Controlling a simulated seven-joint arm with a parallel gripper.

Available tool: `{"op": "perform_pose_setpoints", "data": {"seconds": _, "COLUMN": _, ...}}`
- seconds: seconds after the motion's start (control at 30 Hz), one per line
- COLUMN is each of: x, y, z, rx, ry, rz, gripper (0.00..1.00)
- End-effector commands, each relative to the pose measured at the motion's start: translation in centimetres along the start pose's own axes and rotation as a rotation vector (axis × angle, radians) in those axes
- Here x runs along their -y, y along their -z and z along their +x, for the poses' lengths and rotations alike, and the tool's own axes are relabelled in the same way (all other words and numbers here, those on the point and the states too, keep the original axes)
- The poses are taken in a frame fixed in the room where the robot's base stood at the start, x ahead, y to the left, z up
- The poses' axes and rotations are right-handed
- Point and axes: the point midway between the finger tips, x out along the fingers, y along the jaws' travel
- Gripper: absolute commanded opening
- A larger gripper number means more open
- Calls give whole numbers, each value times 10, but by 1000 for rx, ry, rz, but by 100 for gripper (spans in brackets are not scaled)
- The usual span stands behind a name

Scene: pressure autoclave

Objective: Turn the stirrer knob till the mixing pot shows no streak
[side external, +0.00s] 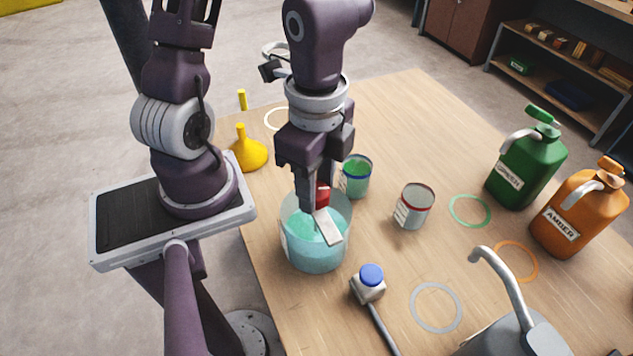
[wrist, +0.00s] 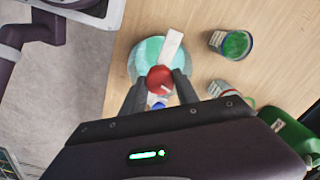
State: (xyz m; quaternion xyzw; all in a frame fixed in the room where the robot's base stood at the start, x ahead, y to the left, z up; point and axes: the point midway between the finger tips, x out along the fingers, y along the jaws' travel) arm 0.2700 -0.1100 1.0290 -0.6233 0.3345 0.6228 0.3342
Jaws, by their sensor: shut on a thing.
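The mixing pot (side external: 313,255) is a clear round vessel with teal liquid, standing on the table near its left edge. Its liquid also shows in the wrist view (wrist: 148,52). The stirrer knob (side external: 322,194) is red and sits above the pot on a pale flat bar (side external: 328,228). In the wrist view the red knob (wrist: 160,78) is between my fingertips. My gripper (side external: 316,200) points down over the pot and is shut on the knob. The bar and fingers hide part of the liquid; I cannot make out whether a streak is there.
A green-filled can (side external: 356,178) and an empty-looking red-rimmed can (side external: 413,207) stand right of the pot. A blue-capped tool (side external: 370,280) lies in front. A green jug (side external: 527,160), an amber jug (side external: 578,215) and a yellow funnel (side external: 247,153) stand farther out.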

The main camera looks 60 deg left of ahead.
Motion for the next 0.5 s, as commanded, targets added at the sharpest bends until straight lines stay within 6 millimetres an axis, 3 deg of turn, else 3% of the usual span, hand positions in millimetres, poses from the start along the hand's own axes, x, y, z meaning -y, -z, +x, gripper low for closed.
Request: {"op": "perform_pose_setpoints", "data": {"seconds": 0.5, "x": 0, "y": 0, "z": 0, "rx": 3, "ry": 1, "rz": 470, "gripper": 0}}
